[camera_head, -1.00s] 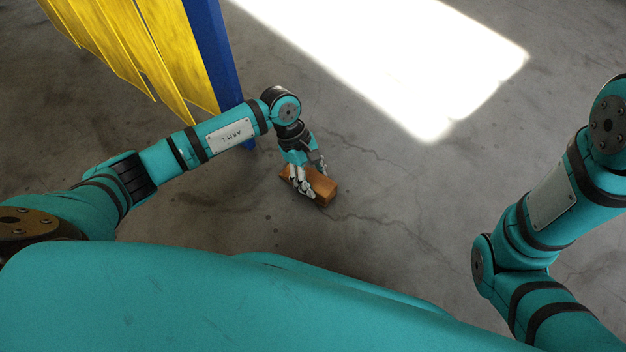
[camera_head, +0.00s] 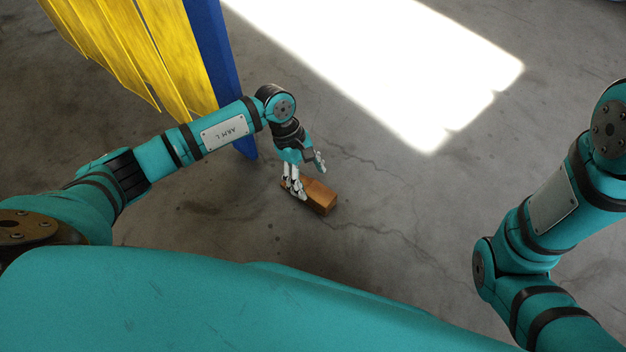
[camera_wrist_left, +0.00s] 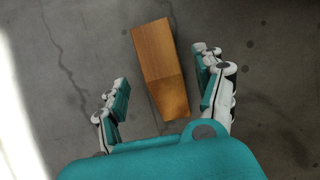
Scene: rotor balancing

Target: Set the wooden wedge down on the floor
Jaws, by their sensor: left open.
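The wooden wedge (camera_head: 322,199) is an orange-brown block lying on the grey concrete floor. It also shows in the left wrist view (camera_wrist_left: 158,62), with its near end reaching between the fingers. My left gripper (camera_head: 307,178) is open just above the wedge. In the left wrist view the left gripper (camera_wrist_left: 162,92) has its fingers spread on both sides, with a gap to the wedge on the left. Part of the wedge is hidden behind the fingers in the head view. My right gripper is out of view; only the right arm shows.
A blue post (camera_head: 222,70) with yellow strips (camera_head: 150,50) stands at the upper left, close to my left arm. A bright patch of light lies on the floor at the upper middle. The floor right of the wedge (camera_head: 410,215) is clear.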

